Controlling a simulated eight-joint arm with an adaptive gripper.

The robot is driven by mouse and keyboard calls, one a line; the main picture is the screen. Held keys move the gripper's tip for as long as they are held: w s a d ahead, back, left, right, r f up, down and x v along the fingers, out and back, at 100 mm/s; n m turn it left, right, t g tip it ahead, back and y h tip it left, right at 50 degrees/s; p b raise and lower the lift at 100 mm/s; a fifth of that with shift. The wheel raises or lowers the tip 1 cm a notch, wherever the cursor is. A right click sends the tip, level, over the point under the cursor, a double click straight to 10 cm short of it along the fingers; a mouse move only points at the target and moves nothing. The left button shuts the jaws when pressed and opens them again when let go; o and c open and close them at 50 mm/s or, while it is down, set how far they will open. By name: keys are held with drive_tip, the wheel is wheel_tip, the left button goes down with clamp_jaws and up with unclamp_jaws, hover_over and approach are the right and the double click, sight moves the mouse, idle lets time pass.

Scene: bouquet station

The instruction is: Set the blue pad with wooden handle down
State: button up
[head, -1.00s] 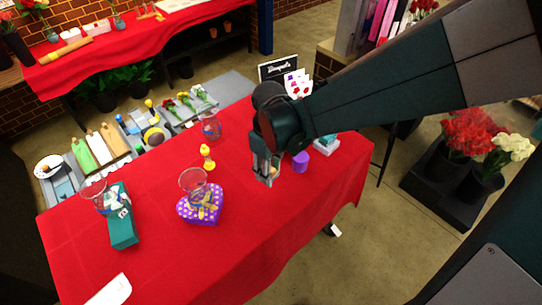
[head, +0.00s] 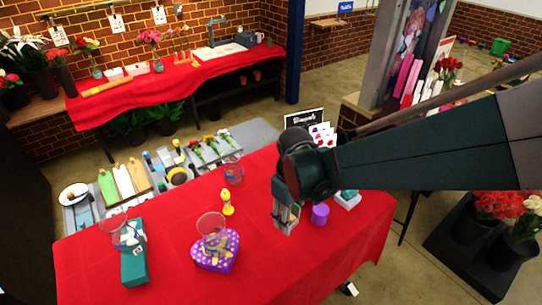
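My gripper (head: 286,216) is in the head view, pointing down over the right half of the red table, just left of a purple cylinder (head: 320,214). Its grey fingers are small, and I cannot tell whether they are apart or closed on something. I cannot make out a blue pad with a wooden handle in or below the fingers. A small teal item (head: 349,193) sits on a white block right of the gripper, partly behind my arm; I cannot tell what it is.
The red table (head: 275,265) has bare cloth in front of my gripper. A yellow bottle (head: 227,203), a clear glass (head: 212,228) by a purple heart box (head: 213,262), and a green box (head: 134,266) stand to the left. A black sign (head: 303,117) is behind.

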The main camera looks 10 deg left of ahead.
wheel_tip(320, 180, up, 9)
drive_tip(key=shift+r, duration=0.1)
drive_tip(key=shift+w+a+r, duration=0.1)
drive_tip(key=shift+w+r, duration=0.05)
drive_tip(key=w+a+r+m, duration=0.1)
drive_tip(key=w+a, duration=0.3)
drive_tip(key=w, duration=0.5)
drive_tip(key=w+a+r, duration=0.1)
drive_tip(key=w+a, duration=0.4)
drive_tip(key=w, duration=0.4)
drive_tip(key=m+p, duration=0.1)
drive_tip(key=p, duration=0.1)
hover_over(260, 167)
wheel_tip(260, 167, down, 2)
wheel_tip(260, 167, down, 11)
drive_tip(key=shift+f, duration=0.15)
drive_tip(key=shift+f, duration=0.1)
drive_tip(key=shift+f, duration=3)
drive_tip(key=shift+f, duration=1.9)
